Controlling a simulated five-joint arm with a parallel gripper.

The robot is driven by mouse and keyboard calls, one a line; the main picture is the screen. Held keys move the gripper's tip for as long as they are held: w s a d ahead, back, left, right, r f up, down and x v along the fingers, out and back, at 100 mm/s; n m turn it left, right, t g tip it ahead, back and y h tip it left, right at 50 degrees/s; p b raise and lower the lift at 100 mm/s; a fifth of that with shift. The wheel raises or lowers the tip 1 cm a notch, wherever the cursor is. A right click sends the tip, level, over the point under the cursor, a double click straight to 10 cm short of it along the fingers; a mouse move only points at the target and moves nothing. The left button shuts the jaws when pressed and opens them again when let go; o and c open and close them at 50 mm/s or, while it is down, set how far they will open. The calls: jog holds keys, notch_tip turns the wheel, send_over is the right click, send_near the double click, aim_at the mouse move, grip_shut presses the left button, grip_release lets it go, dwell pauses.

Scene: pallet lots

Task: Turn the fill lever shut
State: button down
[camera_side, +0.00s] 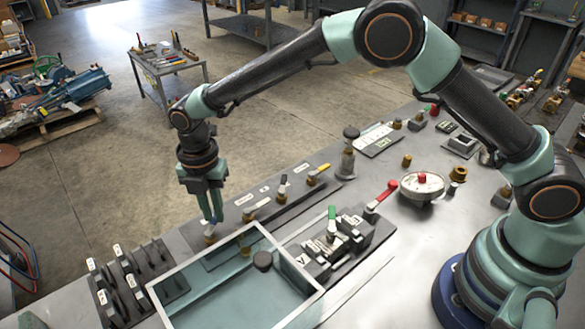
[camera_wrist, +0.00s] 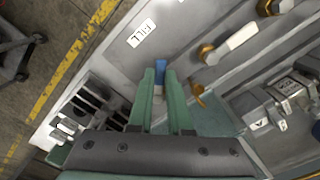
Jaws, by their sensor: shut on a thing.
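The fill lever (camera_wrist: 160,68) has a blue handle and stands beside a white label reading FILL (camera_wrist: 142,33) in the wrist view. My gripper (camera_wrist: 160,76) has its two green fingers closed on the blue handle, one on each side. In the side view my gripper (camera_side: 213,219) points down at the left end of the grey valve strip, with a little blue showing at its fingertips. A brass valve body (camera_side: 209,239) shows just below them. Most of the handle is hidden by the fingers, so its exact angle is hard to tell.
A white lever (camera_wrist: 240,36) on a brass valve is close to the right. A yellow lever (camera_side: 323,168) sits further along the strip. A clear-walled tank (camera_side: 185,275) stands in front.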

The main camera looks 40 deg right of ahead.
jog(key=m, duration=0.2)
jog(key=s+m, duration=0.1)
jog(key=m, duration=0.1)
jog(key=shift+s+d+m, duration=0.2)
jog(key=shift+d+m, duration=0.1)
jog(key=shift+d, duration=0.1)
jog(key=shift+s+d+m, duration=0.1)
jog(key=shift+s+m, duration=0.2)
jog(key=shift+m, duration=0.65)
jog(key=shift+s+m, duration=0.3)
jog(key=shift+m, duration=0.65)
jog(key=c, duration=0.8)
grip_release()
jog(key=shift+c, duration=0.2)
